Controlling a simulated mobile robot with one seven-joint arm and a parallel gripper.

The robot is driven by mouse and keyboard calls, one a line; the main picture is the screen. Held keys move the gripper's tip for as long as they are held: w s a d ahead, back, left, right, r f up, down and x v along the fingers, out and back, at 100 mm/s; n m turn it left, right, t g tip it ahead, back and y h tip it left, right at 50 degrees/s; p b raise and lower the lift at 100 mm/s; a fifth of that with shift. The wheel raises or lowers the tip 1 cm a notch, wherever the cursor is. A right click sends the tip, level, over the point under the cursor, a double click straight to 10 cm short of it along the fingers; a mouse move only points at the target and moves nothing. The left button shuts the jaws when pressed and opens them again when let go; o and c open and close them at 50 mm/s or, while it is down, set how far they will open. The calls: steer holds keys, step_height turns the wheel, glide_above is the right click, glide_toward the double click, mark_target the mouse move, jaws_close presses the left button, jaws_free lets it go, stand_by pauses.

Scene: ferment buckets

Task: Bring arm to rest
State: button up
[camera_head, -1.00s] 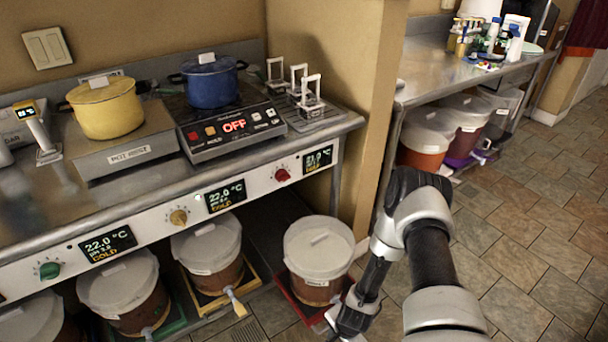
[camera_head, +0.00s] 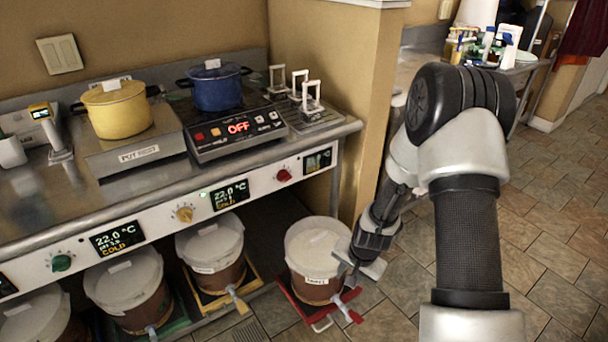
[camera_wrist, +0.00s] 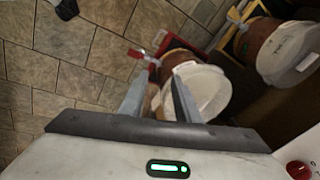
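My arm rises at the right of the head view, with its bent elbow high in front of the far bench. My gripper (camera_head: 352,272) hangs low beside the right side of a white-lidded bucket (camera_head: 318,246); whether they touch is unclear. In the wrist view my gripper's two fingers (camera_wrist: 157,88) stand apart with nothing seen held between them. The same bucket (camera_wrist: 208,90) shows beyond the fingers. It stands upright on a red tray (camera_head: 308,309), and its red-handled tap (camera_head: 347,308) points forward.
A steel counter (camera_head: 75,205) carries a yellow pot (camera_head: 119,112), a blue pot (camera_head: 217,91) and a hotplate reading OFF (camera_head: 238,128). More lidded buckets (camera_head: 125,284) stand under it. Tiled floor (camera_head: 550,230) is clear at right.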

steer(key=s+r+n+t, duration=0.1)
steer(key=s+r+n, duration=0.1)
steer(key=r, duration=1.1)
steer(key=s+r+n, duration=0.2)
steer(key=r, duration=1)
steer(key=s+d+r+n+t+h, duration=0.1)
steer(key=s+d+r+n+t, duration=0.15)
steer(key=s+r, duration=1.4)
step_height(320, 180, up, 18)
steer(key=p, duration=2)
steer(key=shift+s+a+g, duration=0.35)
steer(key=shift+s, duration=0.05)
